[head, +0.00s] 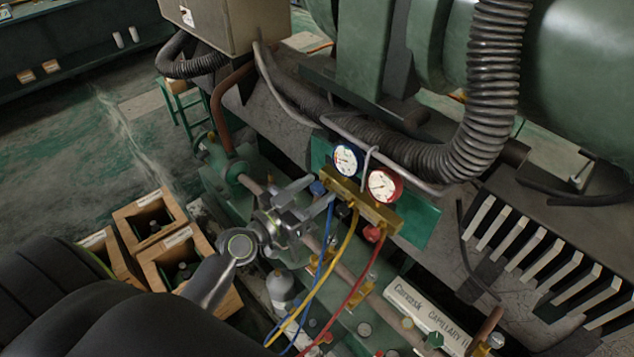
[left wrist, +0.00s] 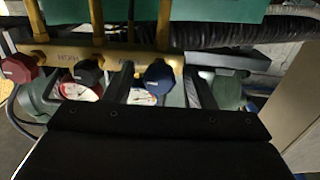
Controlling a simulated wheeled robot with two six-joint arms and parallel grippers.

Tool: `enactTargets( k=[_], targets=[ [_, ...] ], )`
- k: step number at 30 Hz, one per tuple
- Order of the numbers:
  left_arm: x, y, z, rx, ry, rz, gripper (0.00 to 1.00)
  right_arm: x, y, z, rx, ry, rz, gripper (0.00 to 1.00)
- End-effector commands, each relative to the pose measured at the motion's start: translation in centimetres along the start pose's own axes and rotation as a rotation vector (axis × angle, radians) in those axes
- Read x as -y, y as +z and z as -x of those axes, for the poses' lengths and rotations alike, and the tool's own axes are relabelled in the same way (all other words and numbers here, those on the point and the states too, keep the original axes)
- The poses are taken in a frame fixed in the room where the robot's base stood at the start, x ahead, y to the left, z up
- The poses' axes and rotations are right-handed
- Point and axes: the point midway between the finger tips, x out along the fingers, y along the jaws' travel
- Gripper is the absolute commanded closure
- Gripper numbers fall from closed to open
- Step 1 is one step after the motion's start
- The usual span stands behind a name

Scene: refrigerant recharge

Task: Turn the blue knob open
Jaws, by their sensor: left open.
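The brass gauge manifold (head: 360,199) carries a blue-rimmed gauge (head: 345,159) and a red-rimmed gauge (head: 384,184). The blue knob (head: 317,188) is at its left end, and it also shows in the left wrist view (left wrist: 159,75). A black knob (left wrist: 90,74) and a red knob (left wrist: 19,67) sit along the same brass bar. My left gripper (head: 318,194) is open at the blue knob, with its fingers on either side; I cannot tell whether they touch it. My right gripper is not in view.
Blue, yellow and red hoses (head: 347,245) hang below the manifold. A ribbed black hose (head: 490,90) and green machinery stand behind. Wooden crates (head: 150,220) with bottles are at the left. A labelled white box (head: 428,310) lies at the lower right.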

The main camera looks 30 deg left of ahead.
Motion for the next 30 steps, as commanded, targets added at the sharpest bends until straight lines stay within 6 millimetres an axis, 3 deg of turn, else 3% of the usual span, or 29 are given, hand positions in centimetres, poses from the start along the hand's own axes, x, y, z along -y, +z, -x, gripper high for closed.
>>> enactTargets(
  k=[4,13,23,30],
  targets=[
    [-0.03,-0.05,-0.97,0.0,0.001,0.0,0.5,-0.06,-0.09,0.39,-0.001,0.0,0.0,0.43],
    [-0.03,0.04,-1.12,0.001,0.001,0.0,0.5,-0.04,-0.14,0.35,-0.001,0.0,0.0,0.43],
    [-0.02,0.03,-1.09,0.0,0.001,-0.001,0.93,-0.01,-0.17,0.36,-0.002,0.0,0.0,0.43],
    [-0.02,0.03,-1.09,0.0,0.001,0.016,0.94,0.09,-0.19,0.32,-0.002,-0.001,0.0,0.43]
  ],
)
